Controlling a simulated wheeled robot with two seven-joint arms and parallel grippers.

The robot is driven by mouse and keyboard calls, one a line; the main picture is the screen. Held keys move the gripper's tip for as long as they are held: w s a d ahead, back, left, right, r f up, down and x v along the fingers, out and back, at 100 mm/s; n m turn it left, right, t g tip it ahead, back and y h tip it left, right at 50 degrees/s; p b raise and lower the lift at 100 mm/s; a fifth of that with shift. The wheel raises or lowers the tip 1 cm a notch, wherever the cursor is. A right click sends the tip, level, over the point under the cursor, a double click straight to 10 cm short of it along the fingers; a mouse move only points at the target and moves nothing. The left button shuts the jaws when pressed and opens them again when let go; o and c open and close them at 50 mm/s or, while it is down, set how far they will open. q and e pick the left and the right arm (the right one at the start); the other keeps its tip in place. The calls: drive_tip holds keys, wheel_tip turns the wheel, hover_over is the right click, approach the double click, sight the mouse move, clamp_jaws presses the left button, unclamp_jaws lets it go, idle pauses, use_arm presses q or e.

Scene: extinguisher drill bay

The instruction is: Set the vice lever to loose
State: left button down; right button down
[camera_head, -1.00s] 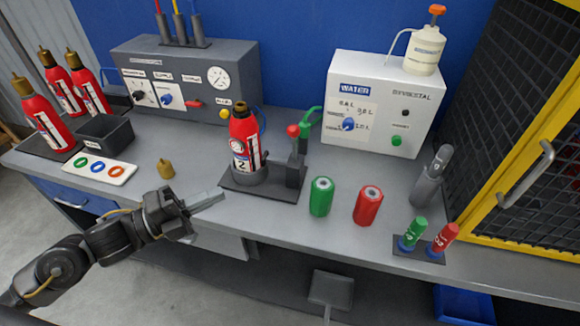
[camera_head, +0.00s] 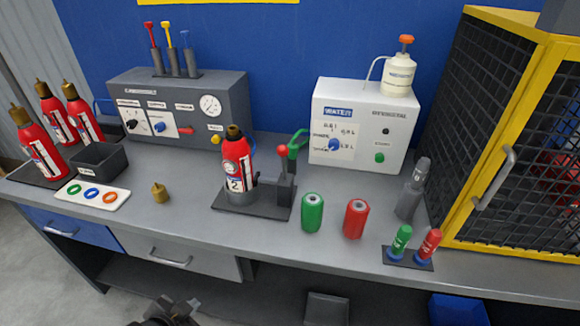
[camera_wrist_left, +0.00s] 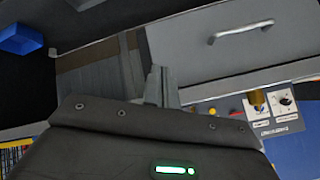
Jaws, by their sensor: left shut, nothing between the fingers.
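The vice (camera_head: 285,191) stands on a dark plate (camera_head: 228,203) in the middle of the bench and holds a red extinguisher (camera_head: 236,168) marked 2, upright. Its lever with a red knob (camera_head: 283,150) points up from the block on the right side. The lever's markings are too small to read. My left gripper (camera_head: 178,307) is at the bottom edge of the head view, in front of and below the bench front, well away from the vice. In the left wrist view its fingers (camera_wrist_left: 161,86) are shut and empty, near the drawer front. The vice is not visible there.
A brass valve (camera_head: 159,193) stands on the bench left of the vice. Green (camera_head: 312,212) and red (camera_head: 356,218) cylinders stand to its right. A green hooked part (camera_head: 296,146) is close behind the lever. A drawer handle (camera_wrist_left: 240,31) is near my left gripper.

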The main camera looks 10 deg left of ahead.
use_arm(q)
drive_tip(key=s+d+f+n+g, duration=0.25)
drive_tip(key=s+f, duration=0.25)
drive_tip(key=f, duration=0.7)
drive_tip(key=s+d+f+n+g, duration=0.15)
drive_tip(key=s+f+g, duration=0.3)
drive_tip(key=f, duration=0.75)
drive_tip(key=s+a+f, duration=0.2)
drive_tip(key=s+f, duration=0.7)
drive_tip(key=f, duration=0.2)
drive_tip(key=s+a+f, duration=0.2)
drive_tip(key=s+f, duration=0.7)
drive_tip(key=f, duration=0.1)
drive_tip(key=shift+s+f+g, duration=0.25)
drive_tip(key=shift+f+g, duration=0.15)
drive_tip(key=shift+w, duration=0.15)
